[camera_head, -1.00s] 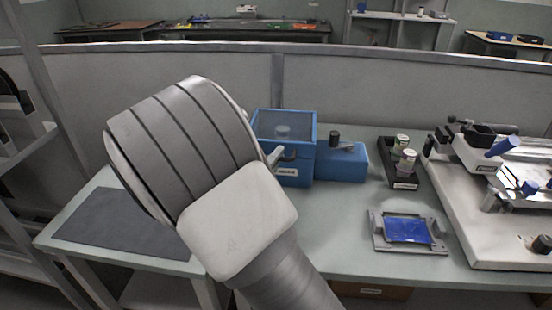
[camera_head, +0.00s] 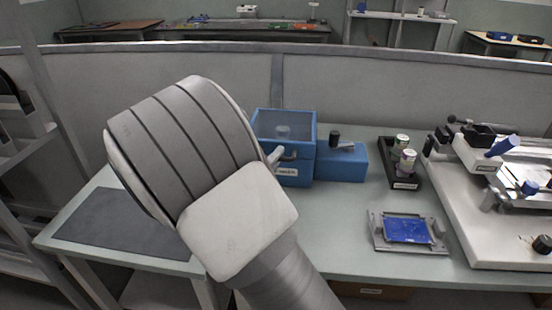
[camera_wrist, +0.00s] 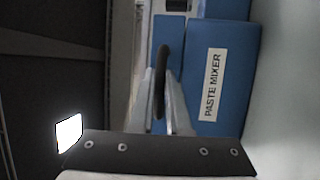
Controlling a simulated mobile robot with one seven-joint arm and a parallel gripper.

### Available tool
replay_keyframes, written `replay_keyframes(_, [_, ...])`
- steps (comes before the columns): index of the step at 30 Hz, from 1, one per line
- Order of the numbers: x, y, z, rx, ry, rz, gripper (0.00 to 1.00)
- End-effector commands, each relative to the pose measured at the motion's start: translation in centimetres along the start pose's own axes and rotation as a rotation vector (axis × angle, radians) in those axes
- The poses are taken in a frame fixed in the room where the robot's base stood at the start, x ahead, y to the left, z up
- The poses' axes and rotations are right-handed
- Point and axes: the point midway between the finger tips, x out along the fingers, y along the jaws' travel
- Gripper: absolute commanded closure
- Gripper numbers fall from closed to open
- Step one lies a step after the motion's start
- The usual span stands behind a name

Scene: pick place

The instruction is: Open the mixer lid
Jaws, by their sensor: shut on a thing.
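The blue paste mixer (camera_head: 296,171) stands on the bench behind my arm, with its clear lid (camera_head: 285,124) lying closed on top as far as I can see. In the wrist view the mixer's blue front (camera_wrist: 205,60) bears a "PASTE MIXER" label. A dark curved handle (camera_wrist: 161,80) on it sits between the fingers of my gripper (camera_wrist: 163,95). My gripper is shut on this handle. In the head view my arm hides most of the gripper; only a fingertip part (camera_head: 274,158) shows at the mixer's front.
A black holder (camera_head: 404,184) with two small containers stands right of the mixer. A blue plate in a grey fixture (camera_head: 408,229) lies nearer the front. A large white machine (camera_head: 480,225) fills the right side. A dark mat (camera_head: 125,222) lies at left.

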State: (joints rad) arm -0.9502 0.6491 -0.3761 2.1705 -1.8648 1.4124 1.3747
Motion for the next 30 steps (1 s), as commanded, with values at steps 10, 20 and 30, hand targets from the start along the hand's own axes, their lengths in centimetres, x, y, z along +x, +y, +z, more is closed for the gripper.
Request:
replay_keyframes(10, [0.2, 0.9, -0.1, -0.007, -0.001, -0.021, 1.00])
replay_keyframes(20, [1.6, 5.0, -0.6, -0.064, -0.002, -0.167, 1.00])
replay_keyframes(30, [4.4, 9.7, -1.7, -0.156, -0.004, -0.389, 1.00])
